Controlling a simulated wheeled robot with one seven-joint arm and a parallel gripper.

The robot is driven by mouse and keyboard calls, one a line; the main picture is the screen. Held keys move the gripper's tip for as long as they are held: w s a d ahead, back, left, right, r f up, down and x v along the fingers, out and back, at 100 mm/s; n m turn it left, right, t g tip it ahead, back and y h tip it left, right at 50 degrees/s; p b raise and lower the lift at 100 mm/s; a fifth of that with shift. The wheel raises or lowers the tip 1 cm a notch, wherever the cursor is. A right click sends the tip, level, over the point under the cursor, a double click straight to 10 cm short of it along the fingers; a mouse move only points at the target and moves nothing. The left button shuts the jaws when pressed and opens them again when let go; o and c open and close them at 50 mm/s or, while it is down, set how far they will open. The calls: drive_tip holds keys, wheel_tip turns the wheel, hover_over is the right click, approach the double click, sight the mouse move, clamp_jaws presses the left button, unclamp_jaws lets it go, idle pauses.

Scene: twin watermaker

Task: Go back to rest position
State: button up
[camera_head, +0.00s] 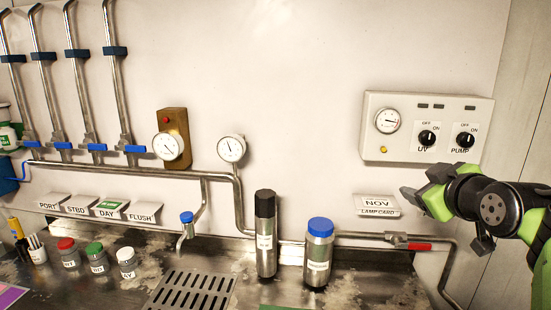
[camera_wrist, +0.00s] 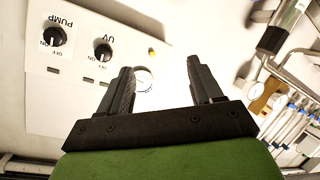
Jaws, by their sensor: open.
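My gripper (camera_head: 408,192) is at the right in the head view, in front of the wall below the control panel (camera_head: 376,146). In the wrist view its two dark fingers (camera_wrist: 160,88) stand apart with nothing between them. The panel also shows in the wrist view (camera_wrist: 50,95), upside down, with its UV and PUMP knobs. The gripper looks close to the lamp card holder (camera_head: 377,206) marked NOV; whether they touch cannot be told. My green and black arm comes in from the right edge.
A black-capped cylinder (camera_head: 265,235) and a blue-capped cylinder (camera_head: 318,255) stand on the metal counter. A pipe with a red-handled valve (camera_head: 415,246) runs below my gripper. Small jars (camera_head: 97,262) stand at the left. The wall above the cylinders is clear.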

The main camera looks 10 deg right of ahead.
drive_tip(key=s+a+f+m+g+y, duration=0.1)
drive_tip(key=s+a+f+g, duration=0.15)
drive_tip(key=a, duration=0.45)
drive_tip(key=s+a+f+m+g+y, duration=0.1)
drive_tip(key=s+a+f, duration=0.25)
drive_tip(key=a, duration=0.35)
drive_tip(key=s+a+f+m+g, duration=0.1)
drive_tip(key=s+a+f+g, duration=0.1)
drive_tip(key=s+a+f, duration=0.2)
drive_tip(key=s+a+f+m+g+p, duration=0.1)
drive_tip(key=s+a+f+g, duration=0.2)
drive_tip(key=s+f, duration=0.6)
drive_tip(key=s, duration=0.3)
drive_tip(key=shift+s+a+f+m+y, duration=0.35)
drive_tip(key=shift+s+a+m+y, duration=0.05)
